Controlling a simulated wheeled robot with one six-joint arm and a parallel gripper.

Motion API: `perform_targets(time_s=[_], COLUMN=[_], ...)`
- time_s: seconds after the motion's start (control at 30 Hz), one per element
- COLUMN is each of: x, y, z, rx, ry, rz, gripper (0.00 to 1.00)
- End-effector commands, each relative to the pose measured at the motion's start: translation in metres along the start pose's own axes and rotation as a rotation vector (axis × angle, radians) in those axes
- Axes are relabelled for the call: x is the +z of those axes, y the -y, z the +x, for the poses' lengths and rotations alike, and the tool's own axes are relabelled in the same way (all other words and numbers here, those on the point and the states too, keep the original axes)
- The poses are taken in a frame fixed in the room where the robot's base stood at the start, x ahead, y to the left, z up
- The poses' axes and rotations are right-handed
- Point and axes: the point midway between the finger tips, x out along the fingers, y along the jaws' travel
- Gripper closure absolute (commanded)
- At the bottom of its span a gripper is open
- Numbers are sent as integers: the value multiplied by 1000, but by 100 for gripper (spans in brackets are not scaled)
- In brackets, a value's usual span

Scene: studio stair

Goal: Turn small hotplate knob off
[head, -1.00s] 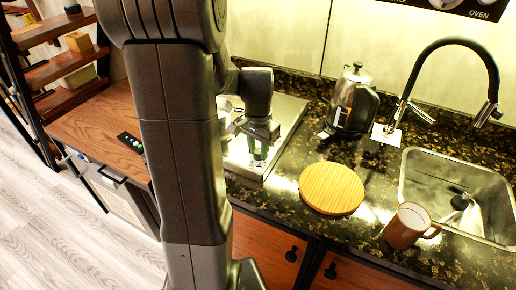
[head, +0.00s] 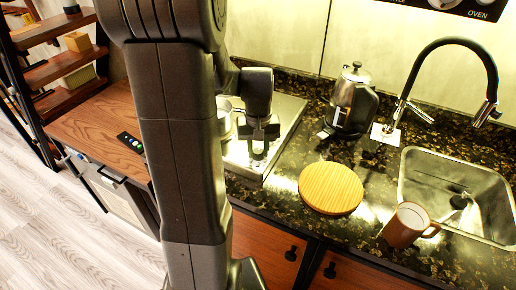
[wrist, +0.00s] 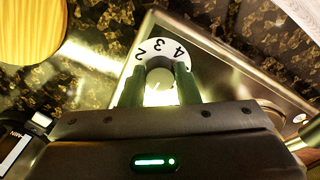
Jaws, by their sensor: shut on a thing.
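The small hotplate knob (wrist: 160,80) shows in the wrist view as a grey knob on a white dial (wrist: 178,47) with the numerals 2, 3 and 4 readable. My gripper (wrist: 159,90) has its two green fingers on either side of the knob and is shut on it. In the head view my gripper (head: 258,160) reaches down at the front right corner of the steel hotplate (head: 285,125). The knob is hidden there by the fingers. The rest of the dial is hidden behind my gripper.
A round wooden board (head: 331,188), a steel kettle (head: 352,102) and a brown mug (head: 406,225) stand on the dark counter to the right. Beyond them are the sink (head: 460,190) and black tap (head: 450,45). A pot (head: 225,115) is partly hidden behind my arm.

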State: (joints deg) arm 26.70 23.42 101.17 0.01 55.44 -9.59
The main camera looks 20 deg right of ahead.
Motion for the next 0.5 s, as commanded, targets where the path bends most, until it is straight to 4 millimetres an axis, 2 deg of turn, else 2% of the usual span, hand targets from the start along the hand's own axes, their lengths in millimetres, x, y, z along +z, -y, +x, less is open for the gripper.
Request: perform_targets(time_s=[0.5], x=[-1], y=[0], z=[-1], rx=[1], ry=[-2], rz=[-41], gripper=[94])
